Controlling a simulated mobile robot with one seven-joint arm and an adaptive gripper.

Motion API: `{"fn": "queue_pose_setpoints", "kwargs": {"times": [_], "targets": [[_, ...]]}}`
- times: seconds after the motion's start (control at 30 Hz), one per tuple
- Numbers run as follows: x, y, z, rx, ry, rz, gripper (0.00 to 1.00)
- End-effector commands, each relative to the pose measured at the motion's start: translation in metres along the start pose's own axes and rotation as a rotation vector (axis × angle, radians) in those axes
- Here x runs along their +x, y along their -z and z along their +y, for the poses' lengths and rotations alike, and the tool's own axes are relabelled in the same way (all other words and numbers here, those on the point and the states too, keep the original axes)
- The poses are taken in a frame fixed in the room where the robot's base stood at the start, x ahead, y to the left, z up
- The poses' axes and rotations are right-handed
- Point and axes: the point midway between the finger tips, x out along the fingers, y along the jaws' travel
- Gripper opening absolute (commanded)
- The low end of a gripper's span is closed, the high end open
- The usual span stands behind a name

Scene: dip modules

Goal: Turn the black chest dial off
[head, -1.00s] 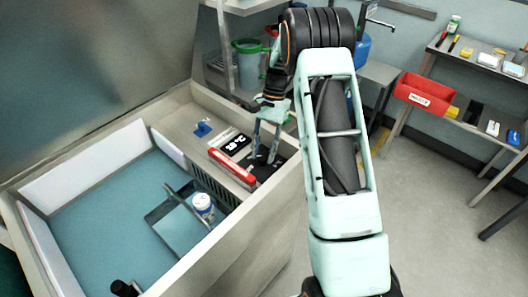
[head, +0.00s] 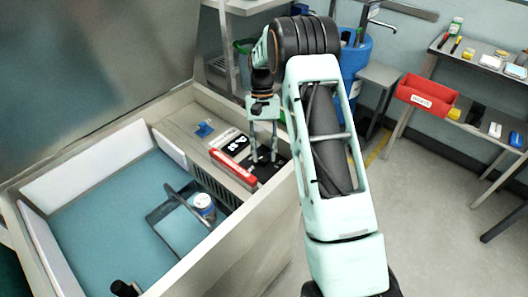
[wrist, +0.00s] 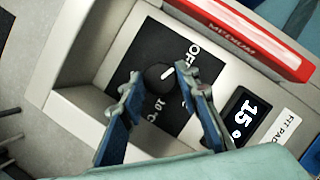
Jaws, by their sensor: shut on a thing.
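The black chest dial (wrist: 157,77) is a round knob on a black panel (wrist: 125,57) in the wrist view. A short white mark on it points up and right, roughly toward the "OFF" lettering. My gripper (wrist: 158,79) has a fingertip on each side of the knob and is shut on it. In the head view my gripper (head: 263,159) points down at the black panel (head: 273,169) on the chest's ledge. The knob itself is hidden or too small there.
The open chest (head: 228,247) holds a basket and a white jar (head: 203,205). A small blue item (head: 204,130) sits on the ledge.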

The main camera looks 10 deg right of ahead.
Motion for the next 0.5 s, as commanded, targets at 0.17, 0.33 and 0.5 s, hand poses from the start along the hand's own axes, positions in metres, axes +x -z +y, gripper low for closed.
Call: {"fn": "queue_pose_setpoints", "kwargs": {"times": [0.17, 0.33, 0.5], "targets": [[0.0009, -0.0004, 0.0004, -0.003, -0.002, -0.002, 0.06], [0.0009, -0.0004, 0.0004, -0.002, -0.002, -0.002, 0.33], [0.0006, -0.0003, 0.0003, -0.002, -0.001, -0.002, 0.47]]}}
